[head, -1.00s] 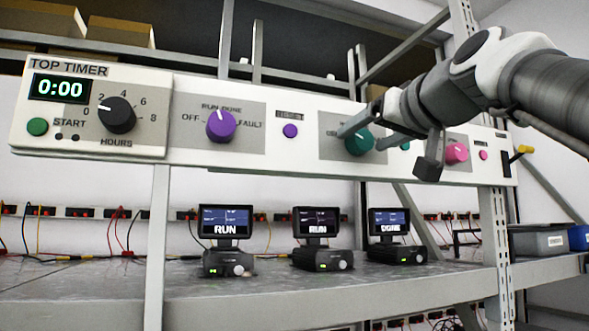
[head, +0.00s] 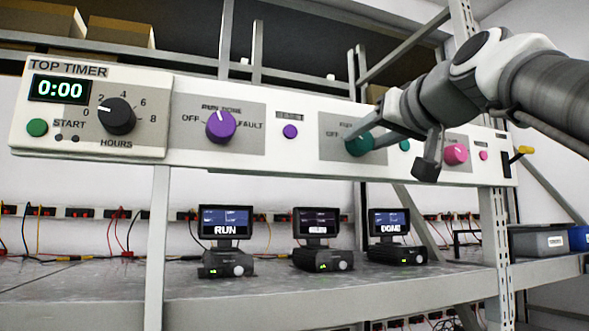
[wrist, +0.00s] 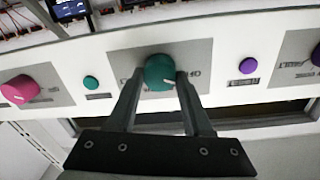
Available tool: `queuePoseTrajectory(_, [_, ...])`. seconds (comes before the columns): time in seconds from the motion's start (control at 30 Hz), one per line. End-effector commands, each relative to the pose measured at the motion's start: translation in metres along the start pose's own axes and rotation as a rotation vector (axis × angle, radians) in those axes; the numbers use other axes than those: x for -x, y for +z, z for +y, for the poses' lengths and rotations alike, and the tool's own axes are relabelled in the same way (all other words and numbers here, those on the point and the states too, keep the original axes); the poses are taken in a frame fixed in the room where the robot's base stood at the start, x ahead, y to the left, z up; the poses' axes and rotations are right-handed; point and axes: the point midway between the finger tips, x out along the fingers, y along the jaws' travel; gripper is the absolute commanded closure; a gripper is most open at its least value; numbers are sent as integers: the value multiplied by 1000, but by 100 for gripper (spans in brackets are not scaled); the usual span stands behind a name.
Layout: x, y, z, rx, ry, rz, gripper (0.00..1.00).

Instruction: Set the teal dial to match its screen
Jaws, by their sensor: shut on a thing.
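The teal dial (head: 359,142) is on the long white panel, between the purple and pink dials. My gripper (wrist: 160,85) is shut on the teal dial, one finger on each side in the wrist view. There the dial (wrist: 158,72) shows a white mark at its lower right, toward the partly hidden OFF lettering. In the head view my fingers partly cover the dial and its labels. Below stand three small screens: the left screen (head: 225,222) reads RUN, the middle screen (head: 317,222) has blurred text, and the right screen (head: 388,222) appears to read DONE.
A purple dial (head: 220,126) and purple button (head: 290,131) are to the left. A pink dial (head: 456,154) and a small teal button (head: 404,145) are to the right. The timer box (head: 90,145) is at the panel's left end, reading 0:00.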

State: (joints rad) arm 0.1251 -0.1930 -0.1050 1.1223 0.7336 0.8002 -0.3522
Motion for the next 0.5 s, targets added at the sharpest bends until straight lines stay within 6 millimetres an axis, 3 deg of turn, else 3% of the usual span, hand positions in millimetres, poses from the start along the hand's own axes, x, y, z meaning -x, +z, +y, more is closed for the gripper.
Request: queuePoseTrajectory(0.5, [0, -2, 1, -370, 4, -15, 100])
